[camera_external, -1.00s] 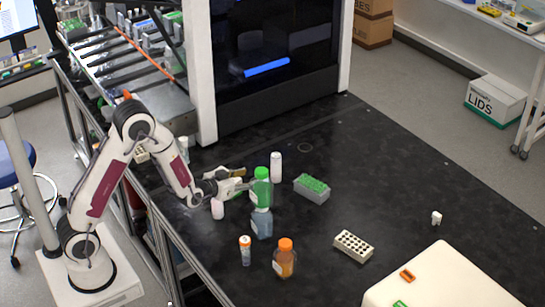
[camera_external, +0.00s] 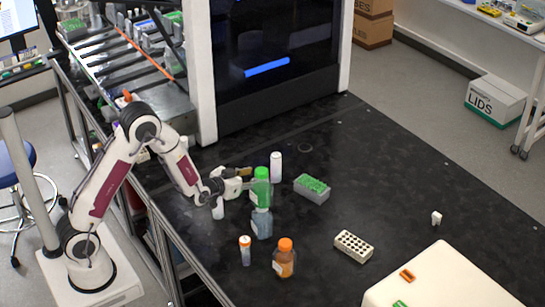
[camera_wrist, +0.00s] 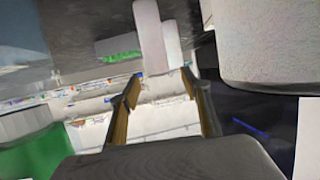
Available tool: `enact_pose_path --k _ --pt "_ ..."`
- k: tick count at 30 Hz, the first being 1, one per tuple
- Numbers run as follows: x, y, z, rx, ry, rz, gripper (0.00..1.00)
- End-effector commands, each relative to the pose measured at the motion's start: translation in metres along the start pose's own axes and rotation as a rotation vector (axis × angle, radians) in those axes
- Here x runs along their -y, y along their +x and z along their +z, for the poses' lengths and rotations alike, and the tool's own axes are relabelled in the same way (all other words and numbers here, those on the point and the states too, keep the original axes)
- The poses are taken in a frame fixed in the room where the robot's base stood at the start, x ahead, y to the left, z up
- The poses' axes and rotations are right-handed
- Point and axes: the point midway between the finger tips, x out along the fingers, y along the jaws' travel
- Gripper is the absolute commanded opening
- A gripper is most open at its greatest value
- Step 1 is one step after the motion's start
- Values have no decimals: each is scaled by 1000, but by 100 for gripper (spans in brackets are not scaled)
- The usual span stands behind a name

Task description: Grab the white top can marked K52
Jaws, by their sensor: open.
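A white cylindrical can (camera_external: 276,166) stands upright on the black bench, just behind the green-capped bottle (camera_external: 262,188). A shorter white can (camera_external: 218,209) stands below my wrist, partly hidden by it. No K52 mark is readable on either. My gripper (camera_external: 247,178) is open and empty above the bench, left of the taller white can and close to the green-capped bottle. In the wrist view my gripper's two fingers (camera_wrist: 162,84) are spread, with a pale upright cylinder (camera_wrist: 150,36) beyond them; I cannot tell for sure which can it is.
A grey rack with green tops (camera_external: 312,189) is to the right, a white holed rack (camera_external: 353,246) farther right.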

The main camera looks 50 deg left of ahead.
Motion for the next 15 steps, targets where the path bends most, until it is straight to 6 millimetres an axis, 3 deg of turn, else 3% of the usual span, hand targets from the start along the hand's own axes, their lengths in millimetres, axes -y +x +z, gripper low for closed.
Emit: enact_pose_path --k 15 --pt "-3 44 2 0 0 0 47"
